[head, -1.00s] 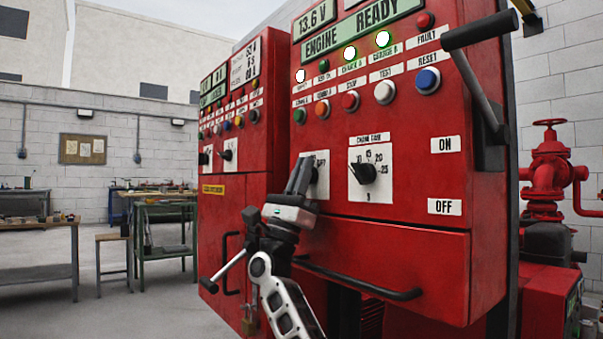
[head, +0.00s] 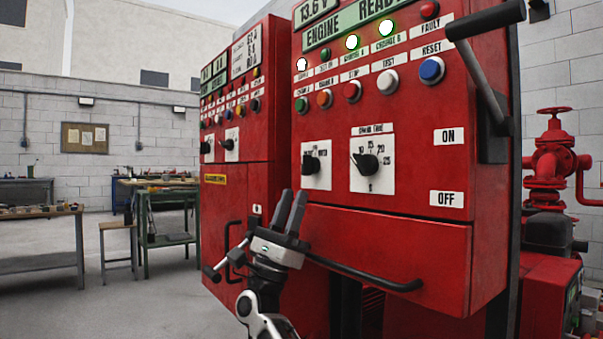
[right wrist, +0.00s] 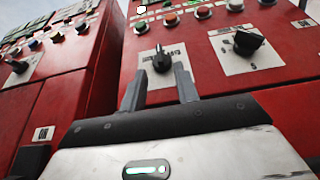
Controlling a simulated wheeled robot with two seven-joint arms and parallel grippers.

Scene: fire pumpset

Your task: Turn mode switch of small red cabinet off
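The nearer red cabinet (head: 400,260) has two black rotary knobs on white plates. My left gripper is not seen.
A farther red cabinet (head: 235,180) with its own knobs stands to the left. A black lever (head: 485,85) juts from the near cabinet's right side. A dark handle bar (head: 365,278) crosses below the panel. Workbenches (head: 165,215) stand behind at left; red pipework (head: 553,165) is at right.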

